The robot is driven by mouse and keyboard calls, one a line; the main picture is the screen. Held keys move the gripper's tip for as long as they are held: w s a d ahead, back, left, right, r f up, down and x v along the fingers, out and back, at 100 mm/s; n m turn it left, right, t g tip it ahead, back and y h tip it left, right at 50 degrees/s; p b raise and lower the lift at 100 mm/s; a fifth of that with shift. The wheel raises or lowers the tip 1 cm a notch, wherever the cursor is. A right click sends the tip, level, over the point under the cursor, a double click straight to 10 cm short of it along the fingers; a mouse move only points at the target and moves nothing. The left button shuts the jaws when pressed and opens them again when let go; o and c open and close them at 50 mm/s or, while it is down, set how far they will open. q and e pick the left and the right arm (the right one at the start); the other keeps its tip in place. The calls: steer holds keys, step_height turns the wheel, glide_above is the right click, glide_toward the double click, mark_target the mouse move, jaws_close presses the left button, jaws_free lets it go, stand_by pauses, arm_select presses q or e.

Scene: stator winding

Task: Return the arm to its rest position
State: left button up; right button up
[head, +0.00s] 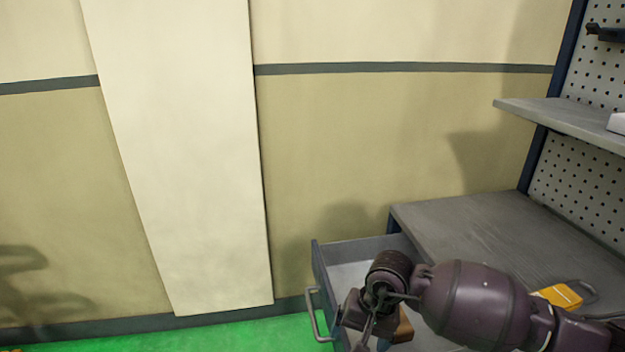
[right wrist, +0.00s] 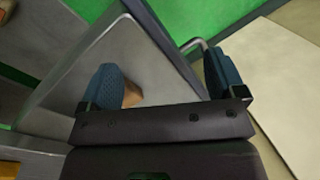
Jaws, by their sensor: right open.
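My right arm comes in from the lower right in the head view, and its gripper (head: 366,332) is over the open drawer (head: 350,274) of the grey workbench. In the right wrist view the two blue-grey fingers of this gripper (right wrist: 160,78) are spread apart with nothing held between them. The drawer's front wall (right wrist: 165,38) runs between the fingers in that picture; I cannot tell how far below them it is. A brown object (right wrist: 132,94) in the drawer is partly hidden behind one finger. My left gripper is not in view.
The workbench top (head: 470,225) carries a yellow object (head: 560,295) near my forearm. A shelf (head: 560,115) on a perforated panel (head: 590,190) overhangs it. The drawer's handle (head: 315,318) sticks out to the left. The green floor (head: 235,335) to the left is clear.

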steer(key=a+r+m+t+y, duration=0.2)
steer(key=a+r+m+y, duration=0.5)
steer(key=r+m, duration=0.4)
steer(key=a+r+m+t+y, duration=0.2)
steer(key=a+r+m+y, duration=0.3)
steer(key=r+m+y, duration=0.65)
steer(key=w+d+f+m+t+h, duration=0.2)
steer(key=d+f+m+t+h, duration=0.4)
steer(key=m, duration=0.9)
steer(key=w+d+f+m+t+h, duration=0.2)
steer(key=d+f+m+t+h, duration=0.4)
steer(key=m, duration=0.9)
steer(key=s+d+f+m+h, duration=0.4)
steer(key=d+f+m+h, duration=0.1)
steer(key=d+f+m, duration=0.35)
steer(key=s+d+f+m+g+h, duration=0.2)
steer(key=s+d+f, duration=0.3)
steer(key=s, duration=0.5)
steer(key=s+d+f+m+g+h, duration=0.2)
steer(key=s+d+f+m, duration=0.2)
steer(key=s+f, duration=0.6)
steer(key=shift+s+d+f+m+g, duration=0.3)
steer(key=shift+s+d+m+g, duration=0.1)
steer(key=shift+s+m, duration=0.4)
steer(key=shift+a, duration=0.1)
